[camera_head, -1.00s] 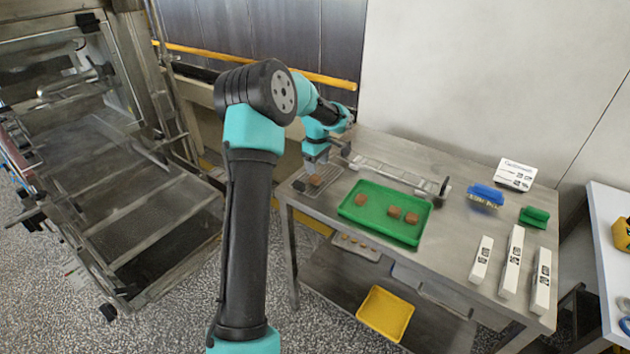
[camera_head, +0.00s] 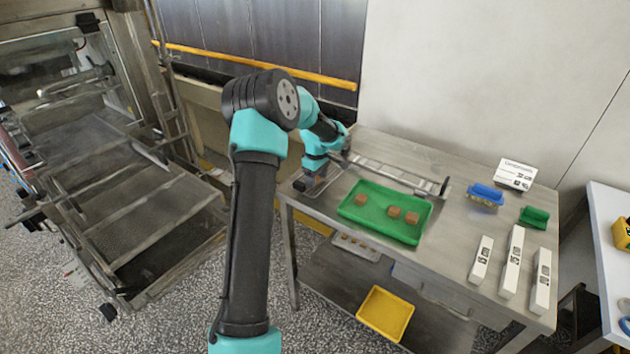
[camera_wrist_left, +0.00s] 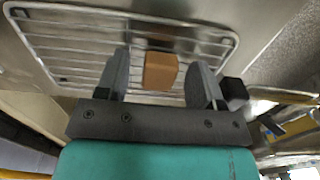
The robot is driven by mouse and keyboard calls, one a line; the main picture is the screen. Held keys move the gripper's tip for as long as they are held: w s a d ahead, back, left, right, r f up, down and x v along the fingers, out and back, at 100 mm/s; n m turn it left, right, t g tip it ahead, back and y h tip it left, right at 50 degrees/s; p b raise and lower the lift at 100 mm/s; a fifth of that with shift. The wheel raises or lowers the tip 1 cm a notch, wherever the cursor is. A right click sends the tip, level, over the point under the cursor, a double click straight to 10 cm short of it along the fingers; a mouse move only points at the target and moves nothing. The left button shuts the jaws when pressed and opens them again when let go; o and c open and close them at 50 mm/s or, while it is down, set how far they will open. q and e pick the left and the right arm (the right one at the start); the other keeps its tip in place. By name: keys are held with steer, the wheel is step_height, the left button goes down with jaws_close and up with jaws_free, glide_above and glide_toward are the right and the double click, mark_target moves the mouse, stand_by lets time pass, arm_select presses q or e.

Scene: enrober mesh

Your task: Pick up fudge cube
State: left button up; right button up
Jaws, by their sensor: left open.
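A brown fudge cube (camera_wrist_left: 160,71) rests on a small wire mesh rack (camera_wrist_left: 62,42) in the left wrist view. My left gripper (camera_wrist_left: 160,80) is open, with one finger on each side of this cube and a gap visible on both sides. In the head view, my left gripper (camera_head: 311,186) is low over the mesh at the table's left end and hides the cube there. Three more fudge cubes (camera_head: 360,200) lie in the green tray (camera_head: 376,229) to the right. My right gripper is not in view.
A long wire rack (camera_head: 400,175) lies behind the green tray. A blue container (camera_head: 486,194), a small green container (camera_head: 534,216), a sign card (camera_head: 515,174) and three white labelled blocks (camera_head: 513,262) stand on the table's right side. A yellow tray (camera_head: 385,313) is below.

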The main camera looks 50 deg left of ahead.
mark_target(317, 179)
arm_select(q)
steer(key=shift+c, duration=0.3)
steer(key=c, duration=0.8)
steer(key=shift+o, duration=0.2)
steer(key=shift+r, duration=0.15)
steer(key=shift+r, duration=1.45)
steer(key=shift+s+d+r, duration=0.15)
steer(key=shift+r, duration=0.1)
steer(key=s+d+r, duration=0.1)
steer(key=s+d, duration=0.9)
steer(key=d, duration=0.1)
steer(key=shift+s+d+r, duration=0.15)
steer(key=shift+s+d, duration=0.05)
steer(key=shift+d, duration=0.1)
